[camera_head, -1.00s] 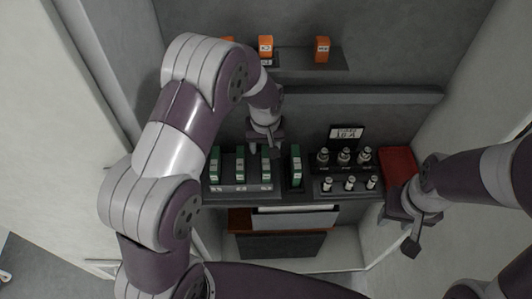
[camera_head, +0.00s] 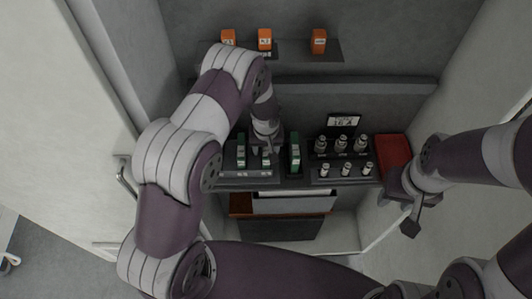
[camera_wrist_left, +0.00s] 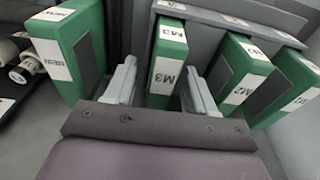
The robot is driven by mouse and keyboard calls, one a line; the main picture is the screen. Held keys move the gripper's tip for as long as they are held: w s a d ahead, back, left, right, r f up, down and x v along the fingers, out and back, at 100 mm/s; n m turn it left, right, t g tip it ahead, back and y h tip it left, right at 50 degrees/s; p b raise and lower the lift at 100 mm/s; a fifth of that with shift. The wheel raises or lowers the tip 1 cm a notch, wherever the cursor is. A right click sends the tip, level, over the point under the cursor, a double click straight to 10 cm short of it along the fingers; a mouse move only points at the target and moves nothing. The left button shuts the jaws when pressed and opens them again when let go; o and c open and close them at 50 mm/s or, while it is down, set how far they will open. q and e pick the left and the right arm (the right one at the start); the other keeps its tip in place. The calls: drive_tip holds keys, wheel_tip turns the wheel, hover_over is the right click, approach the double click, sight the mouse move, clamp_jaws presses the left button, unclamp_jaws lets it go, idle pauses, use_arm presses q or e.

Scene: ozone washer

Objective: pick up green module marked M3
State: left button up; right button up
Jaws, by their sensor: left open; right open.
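The green module M3 (camera_wrist_left: 169,50) stands upright in the rack, its white label marked M3 facing my left wrist camera. In the head view M3 (camera_head: 266,158) is partly hidden by my left gripper (camera_head: 265,143). In the left wrist view my left gripper (camera_wrist_left: 160,82) is open, with one finger on each side of M3; I cannot tell whether they touch it. Green modules M2 (camera_wrist_left: 240,72) and M1 (camera_wrist_left: 290,88) stand beside it in the same rack. My right gripper (camera_head: 406,207) is open and empty at the right.
A separate green module (camera_head: 295,152) stands right of the rack in the head view. Several metallic fittings (camera_head: 342,145) stand in a dark holder, with a red tray (camera_head: 394,152) beside it. Orange modules (camera_head: 319,41) sit on a shelf behind.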

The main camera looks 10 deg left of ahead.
use_arm(q)
drive_tip(key=shift+w+a+f, duration=0.15)
drive_tip(key=shift+f, duration=0.15)
drive_tip(key=shift+r, duration=0.1)
clamp_jaws()
